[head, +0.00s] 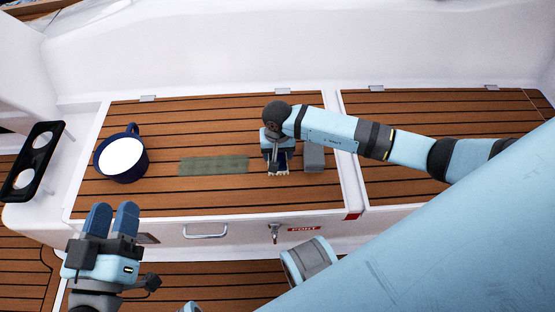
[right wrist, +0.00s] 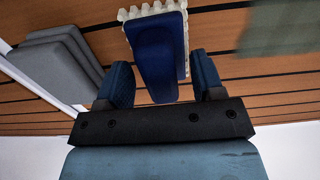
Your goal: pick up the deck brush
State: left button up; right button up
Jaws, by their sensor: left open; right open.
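The deck brush (right wrist: 160,45) is blue with pale bristles along its edge and lies on the slatted wooden seat. In the head view only a part of the deck brush (head: 278,172) shows below my right gripper (head: 276,152), which hides the rest. In the right wrist view my right gripper (right wrist: 163,82) is open, with one finger on each side of the brush's near, narrower end. I cannot tell whether the fingers touch it. My left gripper (head: 112,218) is open and empty in front of the seat at the lower left.
A grey folded block (head: 314,158) lies just right of the brush. A green mat (head: 212,166) lies to its left, and a dark blue pot with a white inside (head: 122,160) stands further left. A black two-hole holder (head: 50,137) is at the far left. A latch (head: 274,233) and handle (head: 205,232) are on the front.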

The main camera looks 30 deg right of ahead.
jog(key=c, duration=1)
pick_arm(q)
notch_tip(320, 180, up, 5)
jog(key=t+p, duration=0.2)
jog(key=p, duration=0.2)
jog(key=f, duration=0.1)
jog(key=a+f+g+y+p, duration=0.1)
jog(key=f, duration=0.1)
jog(key=f+g, duration=0.1)
jog(key=shift+a+f+n+p, duration=0.25)
jog(key=shift+a+n+p, duration=0.05)
jog(key=shift+a+p, duration=0.1)
pick_arm(e)
notch_tip(320, 180, up, 20)
jog(key=shift+f, duration=0.1)
jog(key=shift+o, duration=0.4)
jog(key=shift+w+a, duration=0.1)
